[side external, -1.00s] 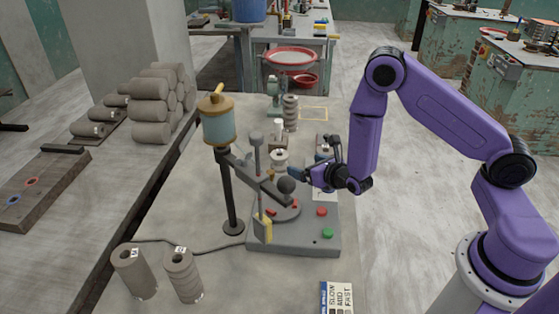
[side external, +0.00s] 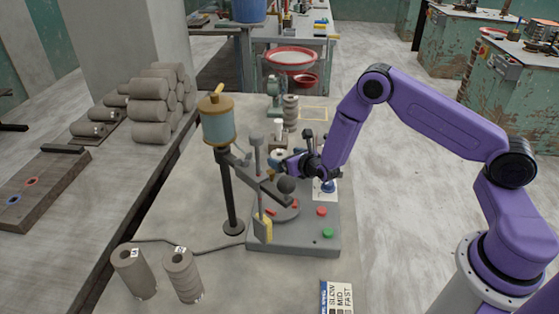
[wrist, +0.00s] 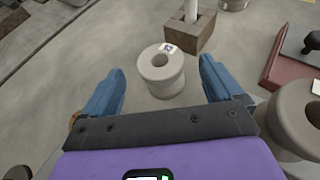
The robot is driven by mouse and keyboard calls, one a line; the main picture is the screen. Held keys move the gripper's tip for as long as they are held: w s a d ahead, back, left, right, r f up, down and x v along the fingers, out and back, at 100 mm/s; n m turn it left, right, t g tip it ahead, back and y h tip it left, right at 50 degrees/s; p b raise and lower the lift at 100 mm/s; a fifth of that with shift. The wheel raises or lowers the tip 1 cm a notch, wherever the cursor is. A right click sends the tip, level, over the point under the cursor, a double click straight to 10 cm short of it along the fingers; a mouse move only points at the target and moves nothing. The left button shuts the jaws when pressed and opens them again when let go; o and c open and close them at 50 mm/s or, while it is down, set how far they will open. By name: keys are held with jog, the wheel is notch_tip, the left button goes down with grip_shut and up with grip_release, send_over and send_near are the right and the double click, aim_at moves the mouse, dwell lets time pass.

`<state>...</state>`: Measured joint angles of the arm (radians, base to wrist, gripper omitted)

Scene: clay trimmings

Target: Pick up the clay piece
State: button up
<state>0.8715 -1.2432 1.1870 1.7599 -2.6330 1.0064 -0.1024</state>
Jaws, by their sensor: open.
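The clay piece (wrist: 158,78) is a grey spool shape with a round hole in its top and a small marked tag on its rim. In the wrist view it stands upright, ahead of and between the two blue fingers. My gripper (wrist: 160,88) is open, with a finger to each side and visible gaps to the piece. In the side external view, my gripper (side external: 285,163) is behind the grey machine's arm, close to the piece, which is mostly hidden there. I cannot tell the exact height of the fingers.
A larger grey spool (wrist: 297,112) stands close on the right in the wrist view. A brown block with a white peg (wrist: 190,36) is just beyond the piece. The grey machine base (side external: 290,240) and blue canister (side external: 218,122) stand nearby. Two tagged clay cylinders (side external: 183,273) stand at the front.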

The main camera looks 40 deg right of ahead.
jog(key=shift+x, duration=1.05)
jog(key=c, duration=1.3)
jog(key=shift+r, duration=0.2)
